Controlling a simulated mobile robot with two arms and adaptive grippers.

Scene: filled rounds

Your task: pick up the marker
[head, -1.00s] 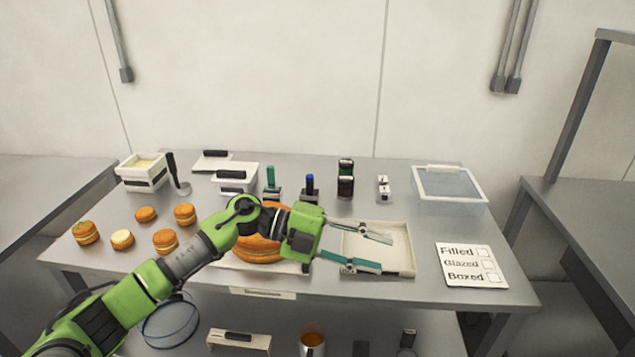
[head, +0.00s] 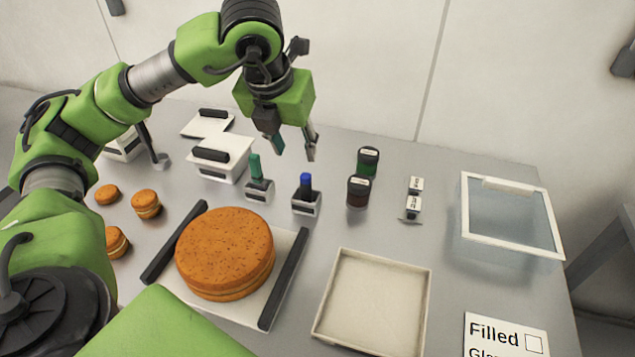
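Two upright pen-like items stand in small holders near the middle of the table, and either could be the marker. One has a blue top and dark body (head: 305,187). The other has a green top (head: 255,167) and stands to its left. I cannot tell from their looks which is meant. My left gripper (head: 294,152) points down with its fingers apart and nothing between them. In the picture its fingertips are just above the blue top and right of the green one; it touches neither visibly. My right gripper is not in view.
A large layered cake (head: 225,250) sits on a board between dark bars. Dark jars (head: 358,191) stand right of the holders. An empty shallow tray (head: 347,325), a clear lidded bin (head: 510,220) and a checklist card (head: 497,345) lie to the right. A white lidded box (head: 213,165) stands behind left.

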